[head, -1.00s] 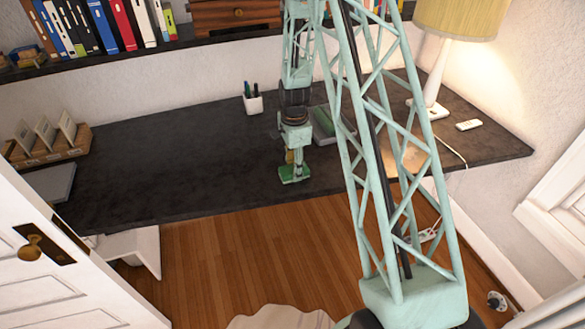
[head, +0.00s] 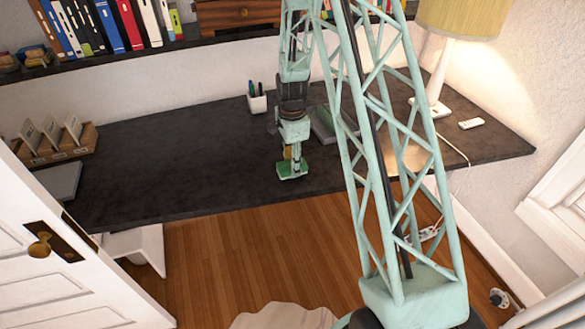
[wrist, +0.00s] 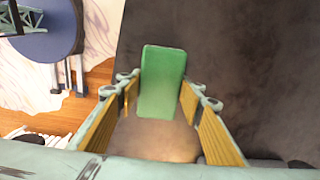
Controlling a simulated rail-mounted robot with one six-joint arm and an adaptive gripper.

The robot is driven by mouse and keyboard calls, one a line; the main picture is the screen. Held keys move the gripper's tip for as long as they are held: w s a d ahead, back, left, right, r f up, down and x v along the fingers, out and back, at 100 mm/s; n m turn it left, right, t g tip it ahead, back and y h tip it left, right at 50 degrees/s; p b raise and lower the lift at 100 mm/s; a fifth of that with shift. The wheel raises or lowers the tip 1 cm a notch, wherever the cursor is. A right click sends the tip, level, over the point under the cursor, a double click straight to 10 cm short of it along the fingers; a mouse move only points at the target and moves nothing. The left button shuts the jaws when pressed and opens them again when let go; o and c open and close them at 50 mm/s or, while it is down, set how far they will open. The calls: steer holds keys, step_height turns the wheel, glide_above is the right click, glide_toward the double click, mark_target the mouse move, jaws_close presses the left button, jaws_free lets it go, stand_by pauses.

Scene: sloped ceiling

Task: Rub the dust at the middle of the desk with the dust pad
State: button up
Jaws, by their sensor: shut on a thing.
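My gripper (head: 291,158) is shut on the green dust pad (head: 292,170), near the front edge of the dark desk (head: 190,165). In the wrist view the pad (wrist: 162,80) sits between the two gold-lined fingers of my gripper (wrist: 160,98). I cannot tell whether the pad touches the desk or hangs just above it. No clear dust patch shows in the head view. The wrist view shows blurry, lighter brownish mottling on the desk (wrist: 235,85), and I cannot tell if it is dust. A tan blur lies below the pad there.
A pen cup (head: 257,103) and a grey-green flat object (head: 323,125) stand behind my gripper. A wooden card holder (head: 55,147) and a grey slab (head: 60,180) are at left; a lamp (head: 432,105) and white remote (head: 471,123) at right. The desk's left-middle is clear.

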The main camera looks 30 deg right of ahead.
steer(key=shift+w+r+p, duration=0.1)
steer(key=shift+r+p, duration=0.85)
steer(key=shift+r, duration=1.8)
